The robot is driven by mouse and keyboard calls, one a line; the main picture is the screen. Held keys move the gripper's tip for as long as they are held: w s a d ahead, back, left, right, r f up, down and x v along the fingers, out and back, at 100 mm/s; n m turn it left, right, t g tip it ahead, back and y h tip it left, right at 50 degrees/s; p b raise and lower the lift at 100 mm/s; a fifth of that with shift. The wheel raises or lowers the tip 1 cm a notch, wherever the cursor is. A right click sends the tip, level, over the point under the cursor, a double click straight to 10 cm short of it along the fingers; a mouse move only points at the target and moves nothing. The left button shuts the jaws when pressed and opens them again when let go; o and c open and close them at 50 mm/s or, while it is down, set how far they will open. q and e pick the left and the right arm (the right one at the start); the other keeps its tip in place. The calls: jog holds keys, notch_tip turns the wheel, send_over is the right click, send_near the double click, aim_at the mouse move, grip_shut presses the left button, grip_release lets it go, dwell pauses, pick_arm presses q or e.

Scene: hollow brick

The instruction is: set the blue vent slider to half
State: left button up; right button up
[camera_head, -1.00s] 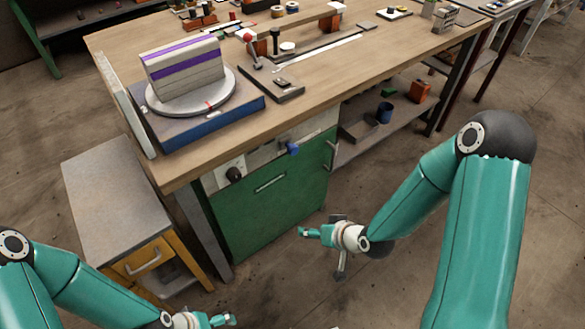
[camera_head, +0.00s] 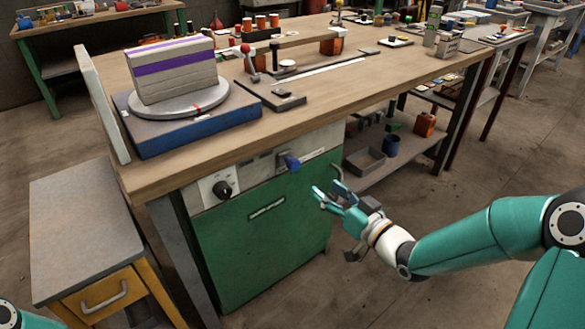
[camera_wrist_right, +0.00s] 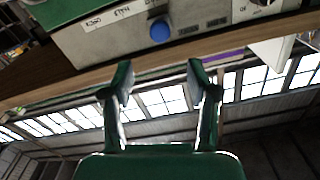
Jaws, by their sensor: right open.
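The blue vent slider (camera_head: 290,161) is a small blue knob on the grey panel above the green cabinet door, under the bench top. It also shows as a round blue knob in the right wrist view (camera_wrist_right: 160,31), up beyond my fingertips and between them. My right gripper (camera_head: 328,196) is open and empty, in front of the cabinet, below and to the right of the slider and apart from it. In the right wrist view the two fingers (camera_wrist_right: 162,80) stand wide apart. Only a bit of my left arm shows at the lower left corner; its gripper is out of frame.
A black knob (camera_head: 222,189) sits left of the slider on a white plate. The green cabinet door (camera_head: 262,245) has a handle (camera_head: 338,176) at its right edge. A wooden bench top (camera_head: 330,92) overhangs the panel. A small side table (camera_head: 85,215) stands left.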

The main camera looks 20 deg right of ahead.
aim_at(296, 166)
jog(key=x, duration=1.2)
jog(key=shift+w+f+b, duration=0.1)
jog(key=shift+w+b, duration=0.05)
jog(key=shift+b, duration=0.25)
grip_shut()
